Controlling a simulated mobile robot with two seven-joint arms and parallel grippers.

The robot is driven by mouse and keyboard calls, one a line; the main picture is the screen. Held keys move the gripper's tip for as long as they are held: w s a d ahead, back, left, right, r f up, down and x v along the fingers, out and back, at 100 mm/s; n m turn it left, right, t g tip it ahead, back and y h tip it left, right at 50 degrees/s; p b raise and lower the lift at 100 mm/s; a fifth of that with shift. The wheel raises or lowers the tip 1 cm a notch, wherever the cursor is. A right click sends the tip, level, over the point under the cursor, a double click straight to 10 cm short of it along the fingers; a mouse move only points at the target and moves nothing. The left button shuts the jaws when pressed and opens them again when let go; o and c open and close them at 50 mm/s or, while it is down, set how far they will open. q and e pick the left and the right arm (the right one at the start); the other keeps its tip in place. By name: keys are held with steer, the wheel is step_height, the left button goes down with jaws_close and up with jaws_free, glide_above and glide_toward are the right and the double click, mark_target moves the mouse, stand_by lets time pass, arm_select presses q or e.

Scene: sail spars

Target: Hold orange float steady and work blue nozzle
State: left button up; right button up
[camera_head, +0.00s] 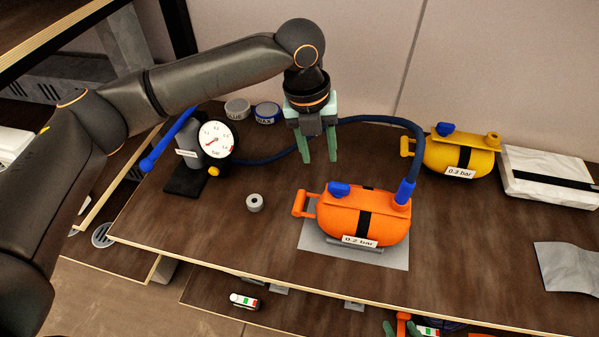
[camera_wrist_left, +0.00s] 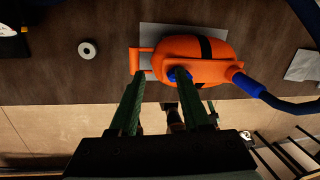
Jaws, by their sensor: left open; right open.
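The orange float (camera_head: 332,217) lies on a grey mat (camera_head: 310,242) near the table's front edge. It has a black band, a "0.2 bar" tag, a blue cap and an orange handle at its left end. The blue nozzle (camera_head: 404,192) sits at the float's right end, on the end of a blue hose; it also shows in the left wrist view (camera_wrist_left: 248,86). My left gripper (camera_head: 320,160) is open and empty, above and behind the float, apart from it.
A pump with a dial gauge (camera_head: 216,140) and blue lever stands left, joined to the hose. A grey ring (camera_head: 254,202) lies left of the float. A yellow float (camera_head: 460,157), wrapped white package (camera_head: 548,177) and two tins stand behind. Table space between pump and float is mostly clear.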

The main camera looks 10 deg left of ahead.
arm_select(q)
steer(key=m+g+y, duration=0.1)
steer(key=m+y, duration=0.1)
glide_above(300, 200)
step_height(300, 200, down, 6)
steer(key=shift+a+f, duration=0.1)
step_height(300, 200, down, 8)
steer(key=shift+r, duration=0.25)
steer(key=c, duration=0.7)
jaws_close()
steer(key=shift+f, duration=0.1)
stand_by(0.9)
stand_by(0.7)
steer(key=o, duration=0.9)
jaws_free()
steer(key=shift+c, duration=0.2)
